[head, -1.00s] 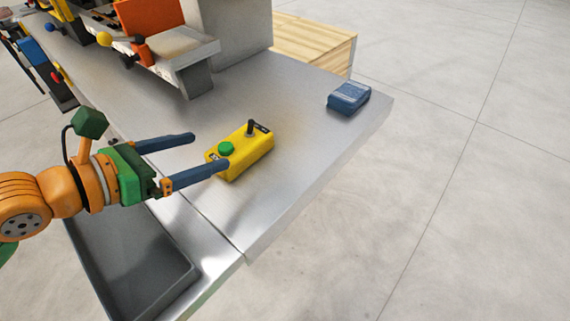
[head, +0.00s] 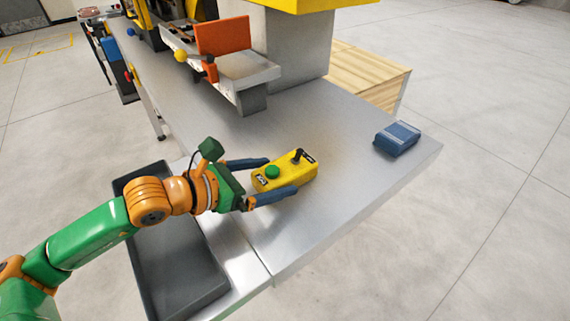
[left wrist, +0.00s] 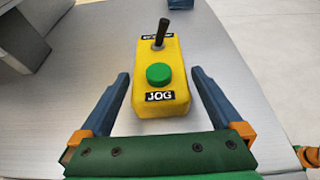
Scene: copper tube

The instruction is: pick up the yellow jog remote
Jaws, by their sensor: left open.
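The yellow jog remote (head: 290,175) lies on the metal table, with a green button and a black joystick on top. It also shows in the left wrist view (left wrist: 172,97), its JOG label facing my gripper. My left gripper (head: 283,176) is open, its blue fingers on either side of the remote's near end. In the left wrist view the open fingers (left wrist: 165,80) flank the near end, with a gap visible on both sides. Whether a finger touches it in the head view I cannot tell.
A blue packet (head: 397,138) lies near the table's right corner. A machine with an orange plate (head: 224,36) stands at the back of the metal table (head: 340,190). A dark grey tray (head: 180,265) sits at the front left.

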